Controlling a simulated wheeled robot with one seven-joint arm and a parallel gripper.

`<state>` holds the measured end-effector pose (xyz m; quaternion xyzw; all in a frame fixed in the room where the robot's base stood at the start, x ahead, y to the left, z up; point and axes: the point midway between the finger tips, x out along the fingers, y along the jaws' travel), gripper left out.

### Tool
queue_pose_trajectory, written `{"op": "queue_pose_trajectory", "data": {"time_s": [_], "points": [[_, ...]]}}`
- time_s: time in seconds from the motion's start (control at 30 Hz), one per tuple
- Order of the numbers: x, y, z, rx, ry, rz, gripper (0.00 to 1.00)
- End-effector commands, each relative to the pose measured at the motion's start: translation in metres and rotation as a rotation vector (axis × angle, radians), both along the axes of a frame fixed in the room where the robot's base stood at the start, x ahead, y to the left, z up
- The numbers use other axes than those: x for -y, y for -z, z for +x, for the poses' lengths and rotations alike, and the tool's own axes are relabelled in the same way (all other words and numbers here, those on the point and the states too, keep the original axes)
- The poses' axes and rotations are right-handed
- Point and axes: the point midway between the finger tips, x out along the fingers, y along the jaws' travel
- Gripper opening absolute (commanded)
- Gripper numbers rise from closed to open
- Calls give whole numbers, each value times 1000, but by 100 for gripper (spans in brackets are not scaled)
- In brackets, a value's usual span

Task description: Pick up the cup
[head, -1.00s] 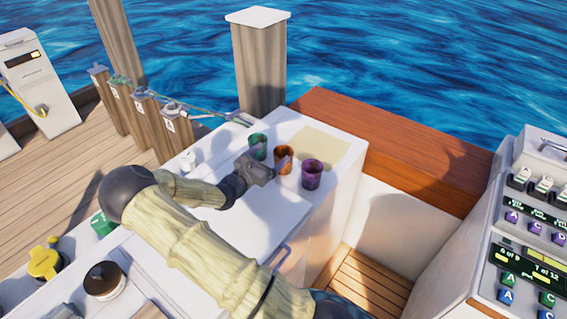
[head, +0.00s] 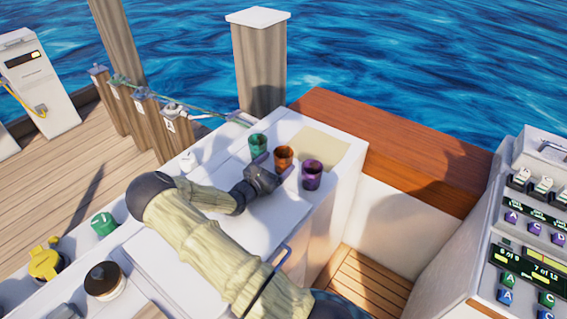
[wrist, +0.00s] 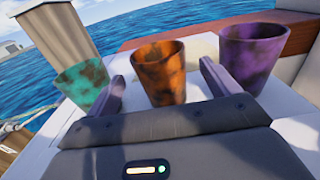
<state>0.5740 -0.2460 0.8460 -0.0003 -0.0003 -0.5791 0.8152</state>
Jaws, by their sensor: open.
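Three cups stand upright in a row on the white counter: a green cup (head: 258,145), an orange-brown cup (head: 284,158) and a purple cup (head: 312,175). My gripper (head: 276,166) is open and close in front of the orange cup. In the wrist view, the orange cup (wrist: 160,72) stands between and just beyond the two purple-grey fingers of my gripper (wrist: 162,82). The green cup (wrist: 84,88) is outside the left finger, partly hidden by it. The purple cup (wrist: 250,55) is outside the right finger. I cannot tell whether either finger touches a cup.
The white counter (head: 340,148) has a beige patch (head: 320,147) behind the cups. A wooden ledge (head: 400,140) lies beyond. A wooden post (head: 259,70) stands behind. A control panel (head: 525,230) is at the right. A green lidded item (head: 103,223) and yellow-capped item (head: 45,262) sit at the left.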

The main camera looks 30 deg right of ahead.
Motion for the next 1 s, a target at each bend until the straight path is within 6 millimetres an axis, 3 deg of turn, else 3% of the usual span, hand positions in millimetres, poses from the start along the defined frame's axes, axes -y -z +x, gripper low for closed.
{"op": "queue_pose_trajectory", "data": {"time_s": [0.1, 0.3, 0.83, 1.0], "points": [[22, -1, 6, 0, 4, -1, 88], [40, 0, 14, 0, 1, 1, 88], [41, 0, 14, 0, 0, 0, 88], [41, 0, 14, 0, 0, 0, 56]]}}
